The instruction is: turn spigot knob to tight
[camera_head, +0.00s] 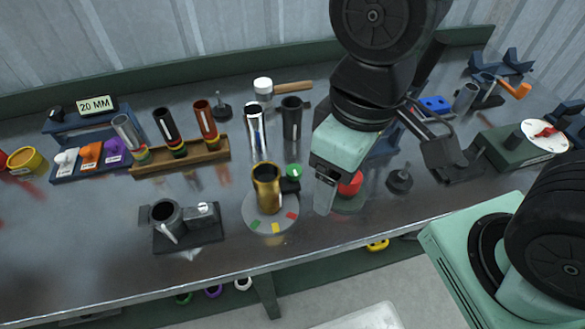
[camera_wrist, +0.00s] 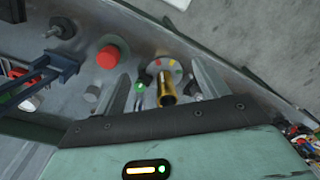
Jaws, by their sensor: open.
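My gripper (camera_head: 325,205) is open, pointing down over the bench, just right of a brass cylinder (camera_head: 267,188). The cylinder stands upright on a round grey disc (camera_head: 252,220) with green, yellow and red marks. A dark side fitting with a green top (camera_head: 294,171) is beside the cylinder. In the wrist view, the cylinder (camera_wrist: 166,88) and green top (camera_wrist: 138,87) appear between the open fingers (camera_wrist: 159,70), with nothing gripped. A grey tube fitting (camera_head: 166,215) on a dark base has a small silver knob (camera_head: 203,209). No label shows which part is the spigot knob.
A red round part (camera_head: 350,184) is close behind my gripper; it also shows in the wrist view (camera_wrist: 107,57). A wooden rack (camera_head: 183,157) holds tubes at left. Chrome (camera_head: 255,130) and dark (camera_head: 292,118) cylinders stand behind. Bare bench lies between grey fitting and disc.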

